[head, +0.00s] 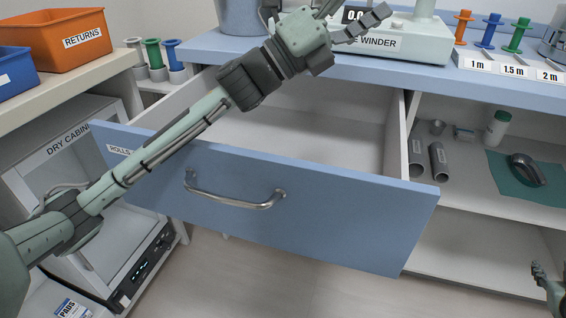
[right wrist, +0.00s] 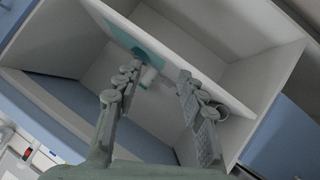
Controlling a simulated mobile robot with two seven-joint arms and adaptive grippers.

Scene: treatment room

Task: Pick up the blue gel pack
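I cannot make out a blue gel pack for certain in either view. My right gripper (head: 546,283) shows at the lower right edge of the head view, in front of the cabinet. In the right wrist view the right gripper (right wrist: 160,80) is open and empty, facing the shelf compartment.
The blue drawer (head: 300,215) labelled ROLLS is pulled out; its visible inside is bare. The right shelf holds grey tubes (head: 438,160), a white bottle (head: 497,128) and a teal mat (head: 535,187) with a dark object. An orange RETURNS bin (head: 60,40) stands at left.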

